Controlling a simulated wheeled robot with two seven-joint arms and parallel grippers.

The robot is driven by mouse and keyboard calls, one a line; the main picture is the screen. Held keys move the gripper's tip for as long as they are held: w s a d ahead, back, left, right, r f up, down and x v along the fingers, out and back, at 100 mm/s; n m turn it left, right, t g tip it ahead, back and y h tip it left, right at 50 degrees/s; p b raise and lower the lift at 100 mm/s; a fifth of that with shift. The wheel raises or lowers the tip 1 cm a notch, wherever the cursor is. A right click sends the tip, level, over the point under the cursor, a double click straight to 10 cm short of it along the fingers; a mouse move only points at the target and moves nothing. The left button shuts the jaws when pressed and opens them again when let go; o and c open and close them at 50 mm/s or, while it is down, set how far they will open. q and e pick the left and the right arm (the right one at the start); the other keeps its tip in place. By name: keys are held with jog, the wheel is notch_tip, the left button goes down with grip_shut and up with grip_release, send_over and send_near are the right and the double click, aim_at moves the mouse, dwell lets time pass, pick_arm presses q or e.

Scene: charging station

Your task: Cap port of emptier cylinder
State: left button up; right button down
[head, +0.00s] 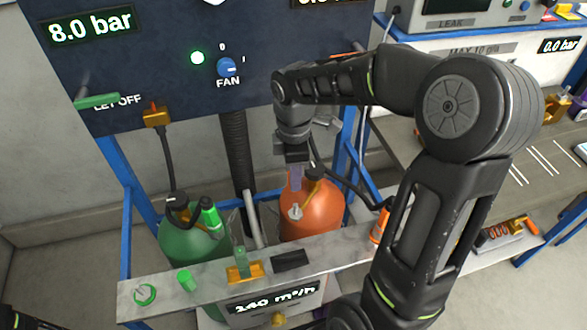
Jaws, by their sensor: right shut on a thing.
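A green cylinder (187,243) stands at the left behind the grey ledge, with a black hose fitting on top. My right gripper (295,182) points down just above the orange cylinder's top left. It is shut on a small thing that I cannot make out. A small green cap-like piece (187,279) stands on the ledge beside a green ring (145,294).
The dark panel (140,70) reads 8.0 bar at left; its right display is cut off. A black corrugated hose (236,150) runs between the cylinders. Blue frame posts flank them.

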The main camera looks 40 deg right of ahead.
jog(key=shift+s+d+r, duration=0.1)
jog(key=shift+s, duration=0.25)
jog(key=shift+w, duration=0.2)
jog(key=shift+s+f+b, duration=0.1)
jog(key=shift+f+b, duration=0.3)
jog(key=shift+f, duration=0.15)
pick_arm(q)
jog(key=shift+d+f+b, duration=0.2)
jog(key=shift+f+b, duration=1.5)
jog(key=shift+f, duration=0.1)
pick_arm(e)
send_over(295, 205)
jog(key=shift+f, duration=2.4)
pick_arm(q)
jog(key=shift+r, duration=0.2)
jog(key=shift+f+b, duration=1.75)
jog(key=shift+f, duration=0.2)
pick_arm(e)
jog(key=shift+f, duration=2.65)
jog(key=c, duration=1)
grip_release()
